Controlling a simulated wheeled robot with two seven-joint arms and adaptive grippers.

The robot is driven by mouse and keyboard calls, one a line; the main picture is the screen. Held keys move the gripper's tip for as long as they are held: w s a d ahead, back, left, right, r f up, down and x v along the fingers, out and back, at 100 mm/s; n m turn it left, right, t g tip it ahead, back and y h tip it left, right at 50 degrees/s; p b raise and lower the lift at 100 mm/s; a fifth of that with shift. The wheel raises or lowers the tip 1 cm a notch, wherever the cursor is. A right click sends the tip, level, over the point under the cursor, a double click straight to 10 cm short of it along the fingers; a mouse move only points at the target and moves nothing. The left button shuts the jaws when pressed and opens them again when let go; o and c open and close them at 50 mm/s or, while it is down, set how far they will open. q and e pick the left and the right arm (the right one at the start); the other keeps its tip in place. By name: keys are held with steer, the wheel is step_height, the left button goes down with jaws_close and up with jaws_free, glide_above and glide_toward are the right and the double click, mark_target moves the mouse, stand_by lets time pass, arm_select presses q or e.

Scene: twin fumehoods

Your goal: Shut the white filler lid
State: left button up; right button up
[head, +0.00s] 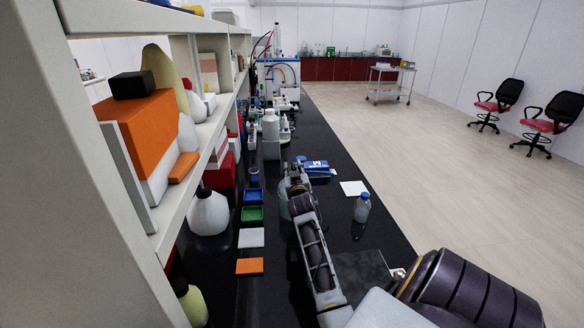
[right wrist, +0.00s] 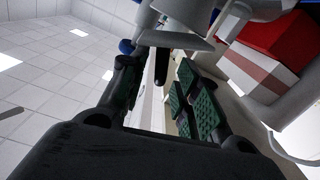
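My right gripper (head: 296,180) is over the black bench in the head view, partly in front of a translucent container (head: 284,207). In the right wrist view the right gripper (right wrist: 158,72) has its dark fingers apart, with green pads showing on one of them. Nothing is clearly held between them. A pale grey-white piece (right wrist: 182,18) lies just past the fingertips; I cannot tell whether it is the filler lid or whether a finger touches it. In the head view I cannot make out the lid, and the gripper hides part of that spot. My left gripper is not in view.
A loaded shelf (head: 180,215) runs along the left of the bench. A clear bottle with a blue cap (head: 362,207) stands near the right edge, beside a white square (head: 353,188). Green (head: 252,214) and orange (head: 249,266) pieces lie left of my arm.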

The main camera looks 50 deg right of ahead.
steer(key=shift+w+d, duration=0.2)
steer(key=shift+r, duration=0.1)
